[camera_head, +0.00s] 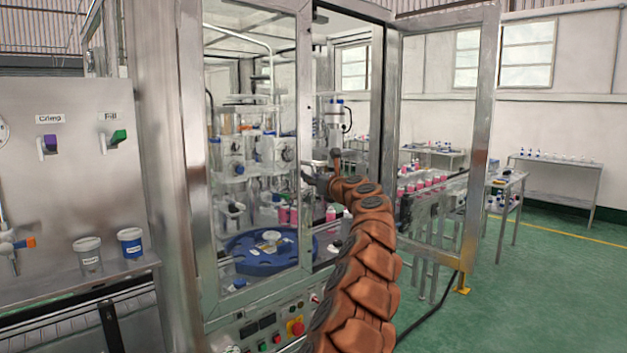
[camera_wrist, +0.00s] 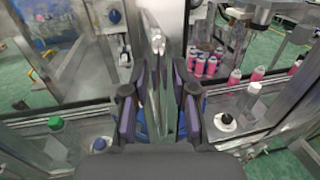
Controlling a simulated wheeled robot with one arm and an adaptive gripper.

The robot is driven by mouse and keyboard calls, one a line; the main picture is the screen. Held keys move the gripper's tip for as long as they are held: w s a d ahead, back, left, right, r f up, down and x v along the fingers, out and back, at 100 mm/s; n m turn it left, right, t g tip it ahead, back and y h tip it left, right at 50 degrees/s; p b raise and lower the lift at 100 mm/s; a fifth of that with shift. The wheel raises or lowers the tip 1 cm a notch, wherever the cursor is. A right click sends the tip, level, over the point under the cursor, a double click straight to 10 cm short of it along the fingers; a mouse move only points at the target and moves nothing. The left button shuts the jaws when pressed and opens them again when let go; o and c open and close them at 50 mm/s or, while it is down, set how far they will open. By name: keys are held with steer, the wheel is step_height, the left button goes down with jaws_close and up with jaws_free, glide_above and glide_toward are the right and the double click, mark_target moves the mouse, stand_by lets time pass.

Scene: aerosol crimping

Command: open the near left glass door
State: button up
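The near left glass door (camera_head: 192,150) is a metal-framed pane on the front of the machine and looks closed in the head view. Its right frame edge (camera_head: 305,130) is beside my gripper (camera_head: 318,183), which is partly hidden by my arm and the frame. In the wrist view, my gripper (camera_wrist: 160,95) has its two dark fingers apart, one on each side of an upright metal bar (camera_wrist: 157,45), which looks like the door's edge or handle. I cannot tell whether the fingers touch it.
The right glass door (camera_head: 482,140) stands swung open. Inside are a blue round turntable (camera_head: 250,257) and several pink bottles (camera_wrist: 212,66). A control panel (camera_head: 60,160) with two cups (camera_head: 88,256) is at the left. Green floor (camera_head: 560,290) at the right is clear.

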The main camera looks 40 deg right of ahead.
jaws_close()
steer(key=shift+a+f, duration=0.1)
steer(key=shift+a, duration=0.1)
stand_by(0.4)
